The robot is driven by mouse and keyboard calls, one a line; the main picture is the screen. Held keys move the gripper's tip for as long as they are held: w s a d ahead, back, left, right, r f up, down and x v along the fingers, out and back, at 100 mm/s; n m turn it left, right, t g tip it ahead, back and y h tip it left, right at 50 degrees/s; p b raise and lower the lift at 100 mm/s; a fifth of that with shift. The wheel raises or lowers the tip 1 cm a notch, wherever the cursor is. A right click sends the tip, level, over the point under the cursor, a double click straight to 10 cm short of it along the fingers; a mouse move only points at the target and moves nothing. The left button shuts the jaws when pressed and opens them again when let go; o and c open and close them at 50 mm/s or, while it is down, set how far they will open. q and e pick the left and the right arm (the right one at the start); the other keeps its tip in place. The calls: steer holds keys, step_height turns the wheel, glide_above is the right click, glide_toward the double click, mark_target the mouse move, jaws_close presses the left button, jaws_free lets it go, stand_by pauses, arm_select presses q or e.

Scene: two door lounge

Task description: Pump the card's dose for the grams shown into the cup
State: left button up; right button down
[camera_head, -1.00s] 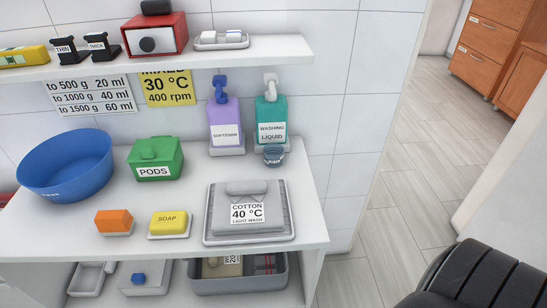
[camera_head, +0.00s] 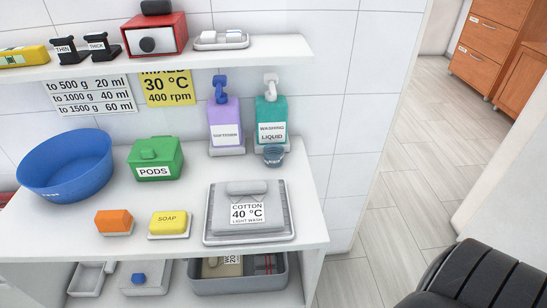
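The dose card (camera_head: 92,96) on the wall reads to 500 g 20 ml, to 1000 g 40 ml, to 1500 g 60 ml. A teal washing liquid pump bottle (camera_head: 271,120) stands at the back right of the white counter (camera_head: 70,228). A small blue-grey cup (camera_head: 273,156) stands in front of it, below the pump head. A purple softener pump bottle (camera_head: 225,124) stands to its left. A blue bowl (camera_head: 65,168), perhaps a scale, is at the left; I cannot read any grams on it. Neither gripper is in view.
A green PODS box (camera_head: 155,158), an orange block (camera_head: 114,221) and a yellow soap (camera_head: 169,223) are on the counter. A tray (camera_head: 290,234) with folded grey cloth and a COTTON 40 °C card is at the right. A shelf (camera_head: 200,55) overhangs the back.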

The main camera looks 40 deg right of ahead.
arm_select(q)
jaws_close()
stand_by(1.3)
